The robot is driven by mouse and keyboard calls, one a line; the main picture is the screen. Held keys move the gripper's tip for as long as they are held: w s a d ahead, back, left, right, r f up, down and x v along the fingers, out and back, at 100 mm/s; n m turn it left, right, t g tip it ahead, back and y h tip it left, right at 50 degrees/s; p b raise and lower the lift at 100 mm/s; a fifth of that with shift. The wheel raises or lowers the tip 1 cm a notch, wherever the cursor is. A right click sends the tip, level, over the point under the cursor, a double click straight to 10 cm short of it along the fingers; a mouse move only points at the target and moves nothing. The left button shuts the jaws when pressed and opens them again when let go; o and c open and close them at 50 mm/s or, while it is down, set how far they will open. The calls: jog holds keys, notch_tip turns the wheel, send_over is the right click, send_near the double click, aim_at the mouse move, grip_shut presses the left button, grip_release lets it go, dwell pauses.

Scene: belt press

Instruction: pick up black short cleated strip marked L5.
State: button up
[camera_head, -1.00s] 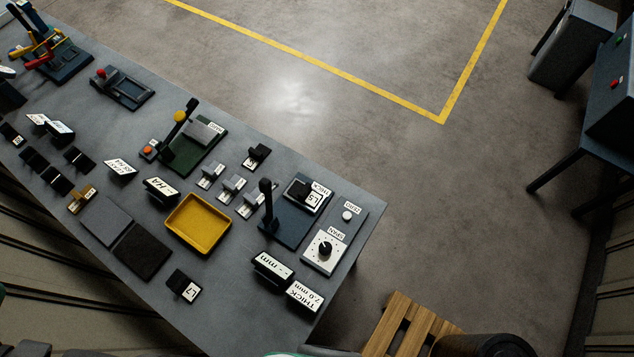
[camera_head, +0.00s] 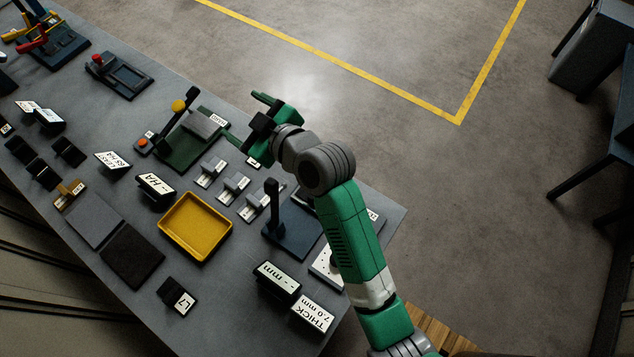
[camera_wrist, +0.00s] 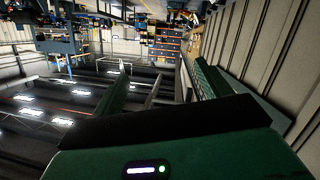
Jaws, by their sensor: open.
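The strip marked L5 cannot be made out now. A second earlier, a small black piece with a label that seems to read L5 lay on the dark blue gauge stand (camera_head: 287,238); my arm now covers that spot. A black strip marked L7 (camera_head: 177,295) lies at the table's front. My gripper (camera_head: 241,116) is open and empty, raised near the table's back edge beside the green press (camera_head: 186,150). A small labelled piece behind it is mostly hidden. The wrist view looks across the room and shows no strip.
The yellow tray (camera_head: 163,232) sits mid-table, with grey clamps (camera_head: 236,185) right of it. Display blocks (camera_head: 277,279) stand at the front right. Several black strips (camera_head: 68,152) lie at left.

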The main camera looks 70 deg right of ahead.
jog(key=s+d+f+b, duration=0.1)
jog(key=s+f, duration=0.4)
jog(key=f, duration=0.5)
jog(key=s+d+f+m+y+b, duration=0.1)
jog(key=s+f, duration=0.5)
jog(key=f, duration=0.5)
jog(key=s+d+f+m+g+y, duration=0.1)
jog(key=s+f, duration=0.4)
jog(key=f, duration=0.6)
jog(key=shift+s+d+f+b, duration=0.2)
jog(key=shift+s+d+b, duration=0.15)
jog(key=shift+b, duration=0.05)
jog(key=shift+w+r, duration=0.2)
jog(key=shift+w, duration=0.05)
jog(key=x, duration=0.5)
jog(key=c, duration=1.2)
notch_tip(320, 180, up, 10)
jog(key=shift+r+p, duration=0.1)
jog(key=shift+p, duration=0.55)
